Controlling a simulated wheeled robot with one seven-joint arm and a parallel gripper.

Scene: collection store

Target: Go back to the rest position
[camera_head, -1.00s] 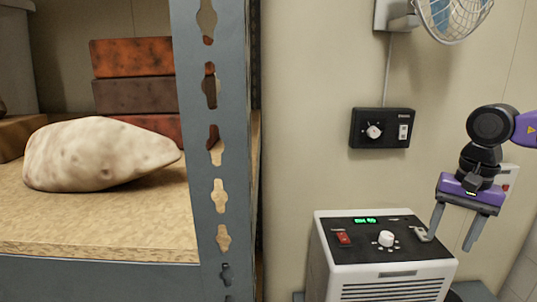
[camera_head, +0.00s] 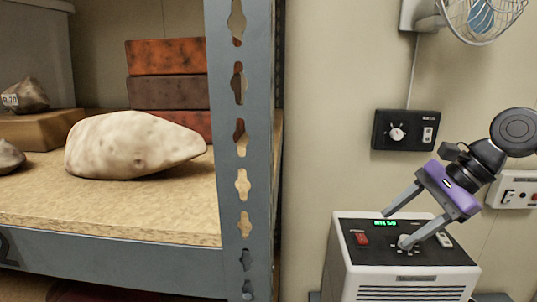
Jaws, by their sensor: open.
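My gripper (camera_head: 405,228) is on the right of the head view, purple and grey, with its two fingers spread apart. It is tilted, the fingers pointing down and left. It appears over the top panel of a white machine (camera_head: 404,284). One fingertip overlaps the machine's white knob (camera_head: 407,241) in the picture; I cannot tell whether they touch. The other fingertip is higher and to the left, above the green display (camera_head: 386,223). Nothing is held between the fingers.
A grey shelf post (camera_head: 243,130) stands left of the machine. The shelf (camera_head: 100,222) holds a pale stone (camera_head: 133,146) and stacked reddish blocks (camera_head: 166,91).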

